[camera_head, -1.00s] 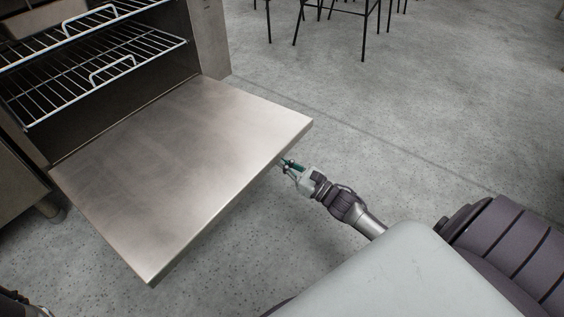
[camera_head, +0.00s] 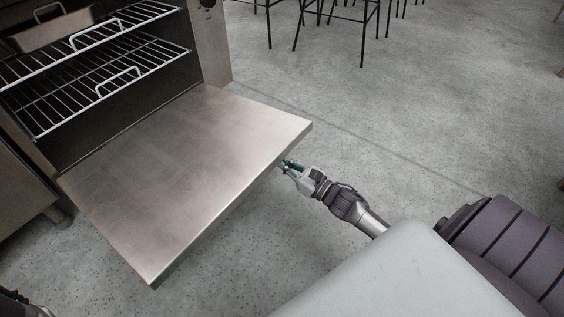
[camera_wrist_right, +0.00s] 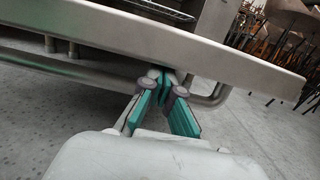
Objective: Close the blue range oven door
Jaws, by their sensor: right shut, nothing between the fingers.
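The oven door (camera_head: 190,165) hangs open, roughly level, as a bare steel panel in the head view. No blue shows on it. The oven (camera_head: 216,50) behind it is open at the front, with wire racks (camera_head: 110,85) inside. My right gripper (camera_head: 286,164) is shut and empty at the door's outer edge, near its right corner. In the right wrist view its fingertips (camera_wrist_right: 168,72) are at the lower side of the door edge (camera_wrist_right: 160,45), by the bar handle (camera_wrist_right: 215,98) under it. I cannot tell whether they touch.
A pan (camera_head: 50,28) stands on the upper rack. Dark-legged chairs (camera_head: 330,20) stand at the back. A steel cabinet (camera_head: 22,185) is left of the oven. The concrete floor (camera_head: 420,120) right of the door is clear.

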